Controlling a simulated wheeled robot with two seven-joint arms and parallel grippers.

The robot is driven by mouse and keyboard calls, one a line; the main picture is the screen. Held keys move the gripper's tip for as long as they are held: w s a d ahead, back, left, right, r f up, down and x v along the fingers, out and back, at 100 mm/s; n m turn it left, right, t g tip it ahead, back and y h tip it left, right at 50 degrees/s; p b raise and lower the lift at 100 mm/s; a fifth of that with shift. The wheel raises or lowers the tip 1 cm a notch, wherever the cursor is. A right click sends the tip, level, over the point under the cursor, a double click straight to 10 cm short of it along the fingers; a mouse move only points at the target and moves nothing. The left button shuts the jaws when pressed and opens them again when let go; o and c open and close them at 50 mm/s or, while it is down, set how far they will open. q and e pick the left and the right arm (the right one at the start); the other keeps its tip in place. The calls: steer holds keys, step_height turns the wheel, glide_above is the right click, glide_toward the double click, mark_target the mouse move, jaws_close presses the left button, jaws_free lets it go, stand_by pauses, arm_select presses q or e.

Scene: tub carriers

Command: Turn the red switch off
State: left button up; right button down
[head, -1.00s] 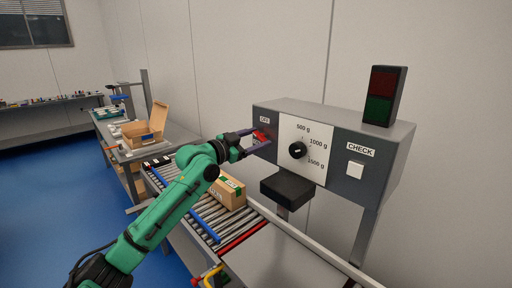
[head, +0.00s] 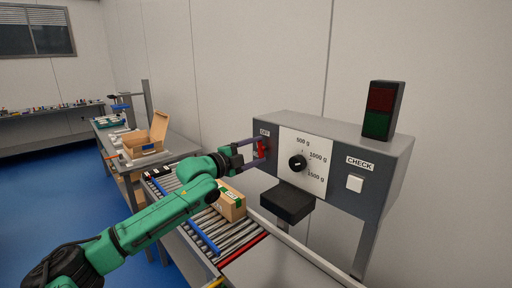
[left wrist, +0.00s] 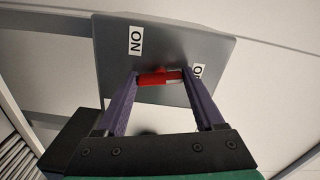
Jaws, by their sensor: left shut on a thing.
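The red switch (head: 262,148) is on the left part of the grey control box's front, under an OFF label (head: 265,132). My left gripper (head: 260,150) has one purple finger above the switch and one below it, shut on it. In the left wrist view the red switch (left wrist: 160,78) lies crosswise between the fingertips of the left gripper (left wrist: 162,76). An ON label (left wrist: 135,40) shows beside the left finger there; another label (left wrist: 198,71) is partly hidden behind the right finger. My right gripper is not in view.
The box also has a black dial (head: 297,162), a white CHECK button (head: 355,183) and a dark red-green lamp (head: 381,110) on top. A black block (head: 287,202) juts out below. A closed carton (head: 230,203) sits on the roller conveyor (head: 203,222) under my left arm.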

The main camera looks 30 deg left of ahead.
arm_select(q)
steer(key=shift+m+p, duration=0.8)
steer(key=shift+m, duration=0.4)
steer(key=shift+f+m, duration=0.1)
steer(key=shift+m, duration=0.2)
steer(key=o, duration=1.4)
steer(key=shift+s, duration=0.1)
